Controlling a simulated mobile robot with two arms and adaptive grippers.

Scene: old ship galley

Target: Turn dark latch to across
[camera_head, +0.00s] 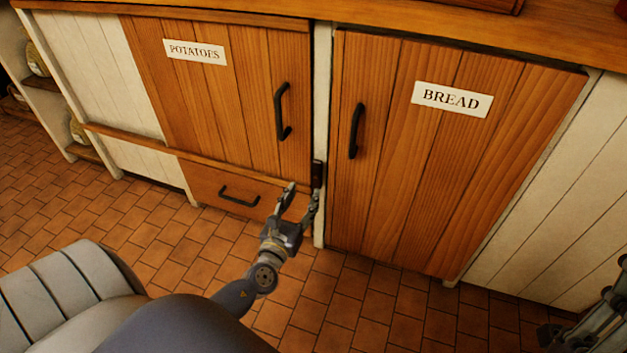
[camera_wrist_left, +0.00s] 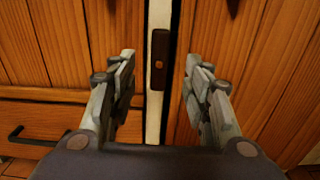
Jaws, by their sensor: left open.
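The dark latch (camera_head: 317,174) is a small dark bar on the white post between the two wooden cupboard doors. In the left wrist view the latch (camera_wrist_left: 159,60) stands upright along the post, with a small brass-coloured spot at its middle. My left gripper (camera_head: 302,190) is open just in front of and slightly below the latch. In the left wrist view its fingers (camera_wrist_left: 165,75) stand on either side of the latch, apart from it, with nothing between them. A part of my right arm shows at the lower right edge; its fingertips are not clear.
The POTATOES door (camera_head: 225,90) is on the left and the BREAD door (camera_head: 430,150) on the right, both shut with black handles. A drawer (camera_head: 215,187) with a black handle sits below the POTATOES door. The tiled floor (camera_head: 180,250) in front is clear.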

